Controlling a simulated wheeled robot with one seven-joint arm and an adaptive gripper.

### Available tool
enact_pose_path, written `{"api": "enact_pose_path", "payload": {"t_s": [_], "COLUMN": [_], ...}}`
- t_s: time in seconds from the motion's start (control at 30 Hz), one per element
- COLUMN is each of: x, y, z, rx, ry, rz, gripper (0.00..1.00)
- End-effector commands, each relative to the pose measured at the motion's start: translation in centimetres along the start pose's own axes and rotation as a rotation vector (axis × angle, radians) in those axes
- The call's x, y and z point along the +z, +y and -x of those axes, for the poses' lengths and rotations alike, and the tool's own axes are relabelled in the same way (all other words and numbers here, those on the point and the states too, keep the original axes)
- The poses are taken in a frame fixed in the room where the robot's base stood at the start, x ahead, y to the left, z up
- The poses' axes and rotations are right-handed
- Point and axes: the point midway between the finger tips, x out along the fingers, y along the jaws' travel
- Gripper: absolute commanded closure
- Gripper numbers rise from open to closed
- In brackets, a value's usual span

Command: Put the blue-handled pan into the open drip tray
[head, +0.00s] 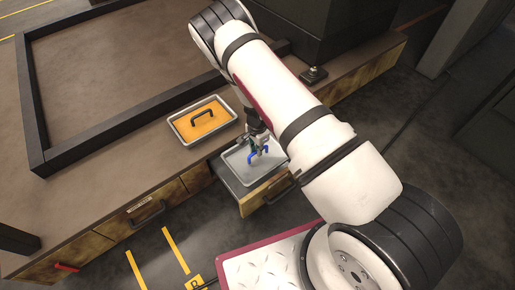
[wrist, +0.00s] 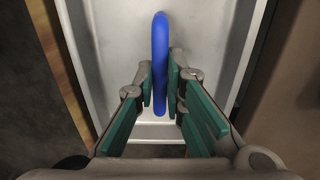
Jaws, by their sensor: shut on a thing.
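The blue-handled pan (head: 238,168) is a light grey shallow pan with a blue arched handle (head: 257,155). It lies within the outline of the open drip tray (head: 252,203), a drawer with a wooden front pulled out from the bench. I cannot tell whether the pan touches the tray's floor. My gripper (head: 258,143) points down and is shut on the blue handle. In the wrist view, my gripper's green-padded fingers (wrist: 161,95) stand on either side of the blue handle (wrist: 160,50), above the pan's pale floor (wrist: 205,40).
An orange pan (head: 203,121) with a black handle sits on the bench top (head: 110,95), left of the open tray. Shut drawers (head: 135,212) with handles line the bench front. A black frame (head: 130,138) borders the bench top. Dark floor lies in front.

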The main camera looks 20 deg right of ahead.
Motion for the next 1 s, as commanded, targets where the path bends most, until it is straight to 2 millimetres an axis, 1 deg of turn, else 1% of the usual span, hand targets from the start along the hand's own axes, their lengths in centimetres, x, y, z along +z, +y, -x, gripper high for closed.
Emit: {"api": "enact_pose_path", "payload": {"t_s": [0.03,0.1,1.0], "x": [0.0,0.0,0.0], "y": [0.0,0.0,0.0], "z": [-0.6,-1.1,-7.5], "rx": [0.000,0.001,0.000], "ry": [0.000,0.000,0.000], "rz": [0.000,0.001,0.000], "gripper": [1.00,1.00,1.00]}}
